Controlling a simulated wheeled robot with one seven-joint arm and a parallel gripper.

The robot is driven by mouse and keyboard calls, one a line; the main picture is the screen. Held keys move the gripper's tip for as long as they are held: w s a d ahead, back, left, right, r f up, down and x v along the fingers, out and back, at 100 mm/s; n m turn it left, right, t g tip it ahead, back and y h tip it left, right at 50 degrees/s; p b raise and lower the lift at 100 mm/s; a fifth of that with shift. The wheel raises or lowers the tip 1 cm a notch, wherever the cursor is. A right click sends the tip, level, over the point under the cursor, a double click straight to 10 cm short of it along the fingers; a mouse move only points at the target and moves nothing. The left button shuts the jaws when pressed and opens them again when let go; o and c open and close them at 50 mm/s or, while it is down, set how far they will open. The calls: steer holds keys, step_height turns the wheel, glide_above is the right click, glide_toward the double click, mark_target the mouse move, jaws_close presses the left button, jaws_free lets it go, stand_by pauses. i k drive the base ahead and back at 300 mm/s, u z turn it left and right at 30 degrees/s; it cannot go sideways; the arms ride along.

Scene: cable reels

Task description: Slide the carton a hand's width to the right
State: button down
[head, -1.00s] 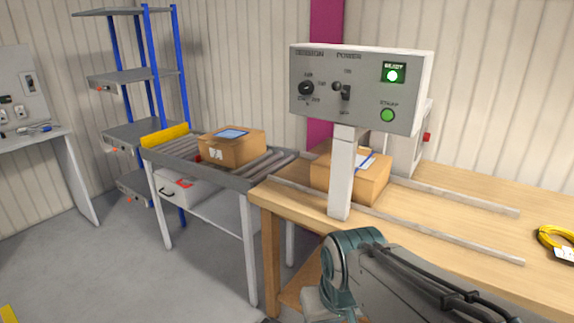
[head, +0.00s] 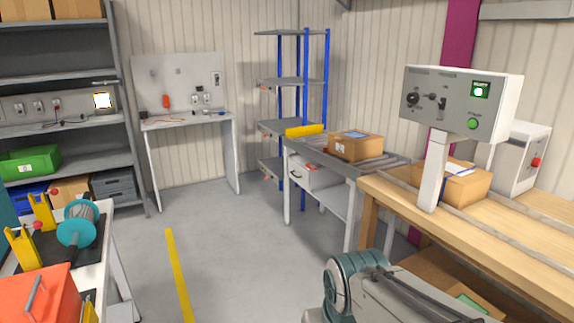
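The other carton (head: 466,183), with a white and blue sheet on top, sits on the wooden bench (head: 392,190), partly hidden by the post of the control panel. I cannot tell which one the task means. Part of my arm shows at the bottom, apart from both cartons. My gripper is not in view.
The control panel (head: 455,103) stands on its post over the bench, close to the bench carton. A yellow block (head: 304,130) is at the conveyor's far left end. A teal reel (head: 76,224) and a red box (head: 42,296) are at left. The floor (head: 225,260) between is clear.

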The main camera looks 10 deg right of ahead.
mark_target(457, 196)
steer(key=u, duration=0.4)
steer(key=i, duration=3)
steer(key=z, duration=0.45)
steer(key=i, duration=1.2)
steer(key=z, duration=1.8)
steer(key=i, duration=0.9)
steer(key=z, duration=0.75)
